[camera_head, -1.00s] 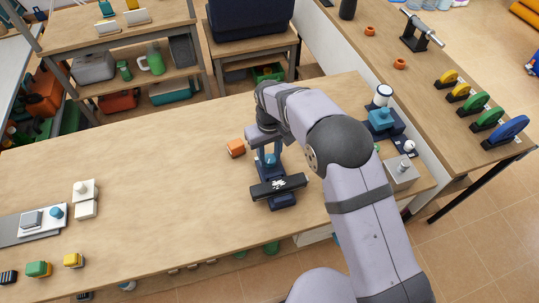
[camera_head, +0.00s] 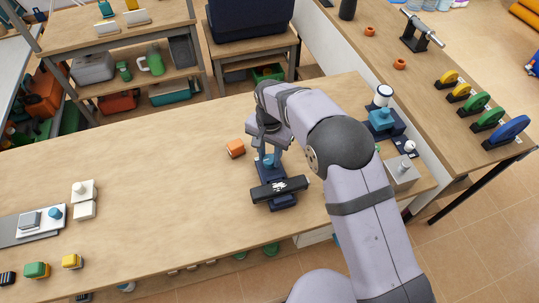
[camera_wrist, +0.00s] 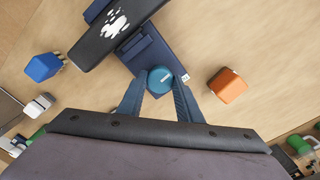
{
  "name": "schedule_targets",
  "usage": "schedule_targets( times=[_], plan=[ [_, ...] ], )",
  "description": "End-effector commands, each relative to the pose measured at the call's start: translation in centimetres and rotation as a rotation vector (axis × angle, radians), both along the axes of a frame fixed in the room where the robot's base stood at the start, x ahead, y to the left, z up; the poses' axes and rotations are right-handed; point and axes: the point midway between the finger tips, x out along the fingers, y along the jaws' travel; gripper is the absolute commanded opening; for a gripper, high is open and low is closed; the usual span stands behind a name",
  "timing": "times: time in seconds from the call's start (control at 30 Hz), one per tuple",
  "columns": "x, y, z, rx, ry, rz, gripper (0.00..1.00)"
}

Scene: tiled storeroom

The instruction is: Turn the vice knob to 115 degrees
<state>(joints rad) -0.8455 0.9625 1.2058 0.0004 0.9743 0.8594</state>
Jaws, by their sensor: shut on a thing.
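The vice is dark navy and lies on the wooden bench, with a long black bar (camera_head: 280,190) bearing a white print across it. The vice body (camera_head: 281,203) also shows in the wrist view (camera_wrist: 150,52). Its round teal knob (camera_wrist: 160,79) sits between my two blue-grey fingertips. My gripper (camera_wrist: 160,85) is shut on the knob, one finger on each side. In the head view my gripper (camera_head: 269,157) points down at the vice and partly covers the knob. No angle scale is readable.
An orange block (camera_head: 235,148) lies just left of the vice. A blue-and-white device (camera_head: 381,118) and a grey box (camera_head: 401,174) stand to the right.

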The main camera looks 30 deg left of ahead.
Motion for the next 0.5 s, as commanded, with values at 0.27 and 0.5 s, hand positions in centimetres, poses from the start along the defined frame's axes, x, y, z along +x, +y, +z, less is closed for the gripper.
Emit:
schedule_targets(
  times=[0.27, 0.5],
  plan=[
    [0.14, 0.06, 0.19, 0.004, -0.004, -0.252, 0.10],
    [0.15, 0.05, 0.20, 0.003, -0.004, -0.417, 0.10]
  ],
)
